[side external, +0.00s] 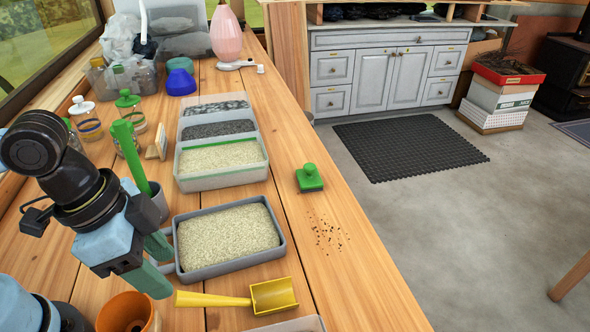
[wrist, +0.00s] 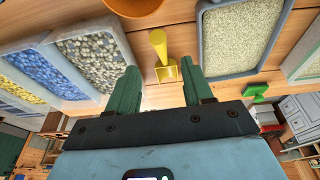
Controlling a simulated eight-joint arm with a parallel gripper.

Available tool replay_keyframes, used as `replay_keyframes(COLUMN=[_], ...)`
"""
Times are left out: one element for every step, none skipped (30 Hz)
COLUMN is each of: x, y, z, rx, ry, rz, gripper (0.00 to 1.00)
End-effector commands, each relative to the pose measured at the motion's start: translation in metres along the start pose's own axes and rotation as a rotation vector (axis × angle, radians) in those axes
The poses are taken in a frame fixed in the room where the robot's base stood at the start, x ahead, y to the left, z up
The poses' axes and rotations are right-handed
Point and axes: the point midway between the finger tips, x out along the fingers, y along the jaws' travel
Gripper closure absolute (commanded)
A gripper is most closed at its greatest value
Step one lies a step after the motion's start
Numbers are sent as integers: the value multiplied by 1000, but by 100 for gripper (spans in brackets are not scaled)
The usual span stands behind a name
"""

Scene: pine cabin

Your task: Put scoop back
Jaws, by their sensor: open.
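A yellow scoop (side external: 273,296) lies on the wooden bench, in front of a grey tray of pale grains (side external: 228,238). Its handle points left, toward my gripper (side external: 168,266). My gripper is open and empty, above the bench at the left of the tray, with its green fingers apart. In the wrist view the scoop (wrist: 160,50) shows beyond the gap between the fingertips (wrist: 162,72), not gripped. The grey tray (wrist: 203,42) is right of it there.
An orange pot (side external: 127,312) stands close in front of my gripper. A grey cup with a green-handled tool (side external: 127,150) is behind. Clear bins (side external: 222,178) of grains and stones stand farther back. A green brush (side external: 309,178) and dark crumbs (side external: 327,234) lie near the bench's right edge.

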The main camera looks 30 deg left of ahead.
Motion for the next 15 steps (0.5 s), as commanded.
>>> replay_keyframes(x=[-6, -10, -15, -18, -22, -26, -29, -32, -35, -38, -40, -42, -43, -44, -44], y=[0, 0, 0, 0, 0, 0, 0, 0, 0, 0, 0, 0, 0, 0, -2], z=[0, 0, 1, 1, 1, 0, 0, 0, 0, 0, 0, 0, 1, 0, 0], rx=[-1, -1, -1, -1, -1, -1, -1, -1, -1, -1, 0, 0, 0, -1, -8], ry=[0, 0, 0, 0, 0, 0, 0, 0, 0, 0, 0, 0, 0, 0, 3], rz=[0, 0, 0, 0, 0, 0, 0, 0, 0, 0, 0, 0, 0, 0, -3], gripper=[49, 49, 49, 49, 49, 49, 49, 49, 49, 49, 49, 49, 49, 49, 49])
